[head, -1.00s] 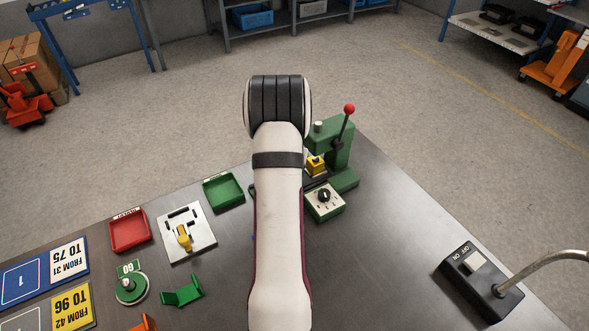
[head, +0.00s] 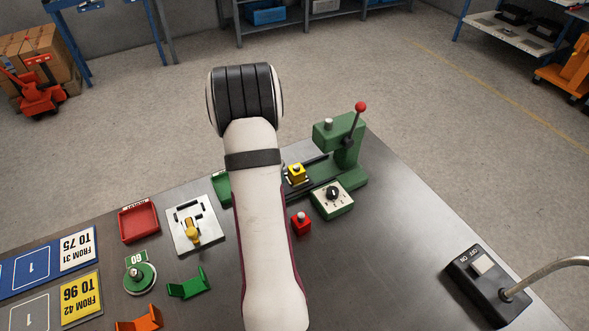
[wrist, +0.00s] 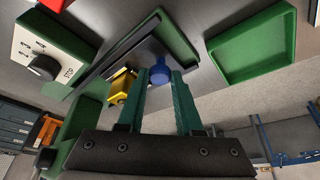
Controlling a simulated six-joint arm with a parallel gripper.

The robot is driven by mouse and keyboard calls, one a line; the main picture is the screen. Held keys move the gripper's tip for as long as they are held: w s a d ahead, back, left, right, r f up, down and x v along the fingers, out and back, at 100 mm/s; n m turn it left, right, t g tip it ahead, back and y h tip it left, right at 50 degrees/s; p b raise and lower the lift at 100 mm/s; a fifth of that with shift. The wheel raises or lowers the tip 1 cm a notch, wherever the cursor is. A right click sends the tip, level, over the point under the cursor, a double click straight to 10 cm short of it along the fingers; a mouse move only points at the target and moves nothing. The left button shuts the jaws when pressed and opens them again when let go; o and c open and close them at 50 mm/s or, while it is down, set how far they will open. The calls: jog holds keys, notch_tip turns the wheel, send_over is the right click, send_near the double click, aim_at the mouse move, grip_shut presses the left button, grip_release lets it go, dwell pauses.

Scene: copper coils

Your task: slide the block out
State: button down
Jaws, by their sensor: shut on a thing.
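The green press (head: 345,150) stands at the table's back edge with its red-knobbed lever raised. A yellow block (head: 296,172) sits on the dark slide (head: 312,162) at the press's left, out from under its head. The block also shows in the wrist view (wrist: 121,86), just left of my fingers. My gripper (wrist: 162,76) is shut on a blue knob (wrist: 160,72) beside the yellow block. How the knob joins the slide is hidden by the fingers. In the head view my arm hides my gripper and the knob.
A dial box (head: 332,199) stands in front of the press, and a small red piece (head: 301,222) lies nearby. A green tray (wrist: 252,48) is close to my gripper's right in the wrist view. The table's right part is clear up to the switch box (head: 485,283).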

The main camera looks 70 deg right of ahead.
jog(key=shift+w+a, duration=1.2)
jog(key=c, duration=0.6)
grip_release()
jog(key=v, duration=1.5)
jog(key=shift+a+r, duration=0.2)
jog(key=shift+r, duration=0.15)
